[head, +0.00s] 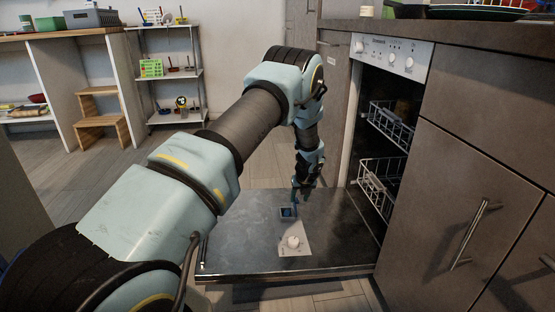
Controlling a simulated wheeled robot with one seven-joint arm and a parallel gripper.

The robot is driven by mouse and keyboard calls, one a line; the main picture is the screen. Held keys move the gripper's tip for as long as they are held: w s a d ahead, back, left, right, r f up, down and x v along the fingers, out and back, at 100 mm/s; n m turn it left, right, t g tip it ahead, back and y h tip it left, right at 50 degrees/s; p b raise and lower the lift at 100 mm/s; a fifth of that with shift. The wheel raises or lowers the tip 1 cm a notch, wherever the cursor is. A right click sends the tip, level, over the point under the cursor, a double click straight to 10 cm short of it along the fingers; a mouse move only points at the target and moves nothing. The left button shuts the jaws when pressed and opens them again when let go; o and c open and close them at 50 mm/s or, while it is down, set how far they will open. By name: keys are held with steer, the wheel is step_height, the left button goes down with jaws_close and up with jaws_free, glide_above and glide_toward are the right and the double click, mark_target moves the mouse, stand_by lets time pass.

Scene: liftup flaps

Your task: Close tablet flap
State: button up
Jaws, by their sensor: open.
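The dishwasher door (245,225) is folded down flat in front of the open dishwasher. On its inner face is a light panel (296,248) with a round white cap. Next to it is a small bluish tablet compartment (287,213); the exact position of its flap is too small to tell. My gripper (296,201) points down just above this compartment, open, with its fingers small and dark. I cannot tell whether it touches the flap. My arm reaches across the middle of the view and hides part of the door's far side.
Two white wire racks (378,180) sit inside the dishwasher at the right. A grey cabinet (480,200) with a metal handle stands right of it, under a worktop (460,32). Wooden steps (101,120) and a shelf rack (172,75) stand far left. The floor between is clear.

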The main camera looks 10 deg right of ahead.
steer(key=shift+s+d+f+y+b, duration=0.1)
steer(key=shift+d+f+y+b, duration=0.45)
steer(key=shift+b, duration=0.35)
steer(key=p+v, duration=0.5)
steer(key=v, duration=0.7)
steer(key=s+a+r+n+g+y+p, duration=0.1)
steer(key=s+a+r+n+g+p, duration=0.1)
steer(key=a+r+n+p, duration=1)
steer(key=shift+s+a+r, duration=0.25)
steer(key=shift+s+r, duration=0.35)
steer(key=shift+r, duration=0.85)
steer(key=shift+f, duration=0.1)
steer(key=w+d+f+m+t+b, duration=0.2)
steer(key=w+d+f+m+b, duration=0.2)
steer(key=d+f+m+b, duration=1)
steer(key=w+a+f+n+b, duration=0.1)
steer(key=w+f+b, duration=0.1)
steer(key=f, duration=0.3)
steer(key=w+a+f+b, duration=0.1)
steer(key=w+f+b, duration=0.1)
steer(key=f+b, duration=0.3)
steer(key=shift+a+f+n+h, duration=0.35)
steer(key=shift+f+n+h, duration=0.05)
steer(key=shift+h, duration=0.05)
